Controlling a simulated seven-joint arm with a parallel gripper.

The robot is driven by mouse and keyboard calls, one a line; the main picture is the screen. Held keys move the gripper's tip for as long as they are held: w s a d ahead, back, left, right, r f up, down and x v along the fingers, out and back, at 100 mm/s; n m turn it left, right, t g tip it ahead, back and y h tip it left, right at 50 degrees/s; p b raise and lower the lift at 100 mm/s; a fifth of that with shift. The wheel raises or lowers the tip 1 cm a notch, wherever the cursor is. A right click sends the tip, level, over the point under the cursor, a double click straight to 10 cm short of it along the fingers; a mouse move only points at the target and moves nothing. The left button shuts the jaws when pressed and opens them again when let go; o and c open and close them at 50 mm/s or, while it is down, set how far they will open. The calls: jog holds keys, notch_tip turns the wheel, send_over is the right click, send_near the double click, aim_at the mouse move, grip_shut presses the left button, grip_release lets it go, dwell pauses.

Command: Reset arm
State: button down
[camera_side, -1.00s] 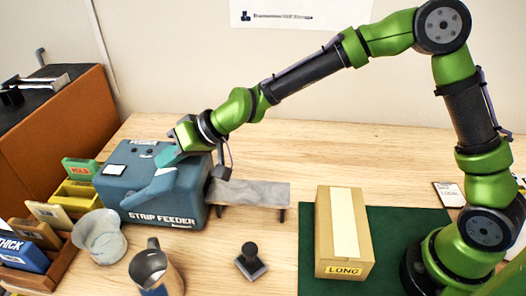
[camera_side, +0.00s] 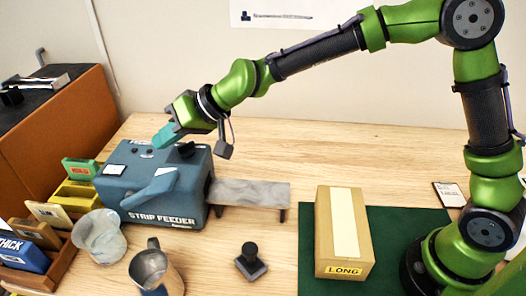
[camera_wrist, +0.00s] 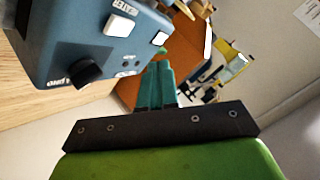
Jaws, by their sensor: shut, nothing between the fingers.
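My gripper (camera_side: 163,136) is shut and empty, its teal fingers held together just above the top of the strip feeder. In the wrist view the shut fingers (camera_wrist: 157,84) point past the feeder's edge. The blue strip feeder (camera_side: 150,190) stands at the left of the table, with a lever on its front and a dark knob on top. In the wrist view the feeder (camera_wrist: 70,40) shows its switches and black knob close to the fingers. My arm reaches across from the right.
A grey platform (camera_side: 250,193) adjoins the feeder. A carton marked LONG (camera_side: 330,245) lies on a green mat (camera_side: 400,230). A stamp (camera_side: 250,262), a metal jug (camera_side: 152,272), a clear cup (camera_side: 100,238) and a rack of boxes (camera_side: 62,265) stand in front. The back of the table is clear.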

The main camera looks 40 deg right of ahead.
jog(key=shift+s+f, duration=0.15)
jog(key=shift+g+h, duration=0.4)
jog(key=shift+g, duration=0.4)
jog(key=s+d+f, duration=0.2)
jog(key=s, duration=0.1)
jog(key=shift+f, duration=0.35)
jog(key=s+d+r+m+t+h, duration=0.1)
jog(key=s+d+r+m+h, duration=0.1)
jog(key=s+d, duration=0.9)
jog(key=s+d+r+m+h, duration=0.3)
jog(key=s+d, duration=0.8)
jog(key=d, duration=0.4)
jog(key=shift+d+r+t, duration=0.3)
jog(key=shift+r+t, duration=0.1)
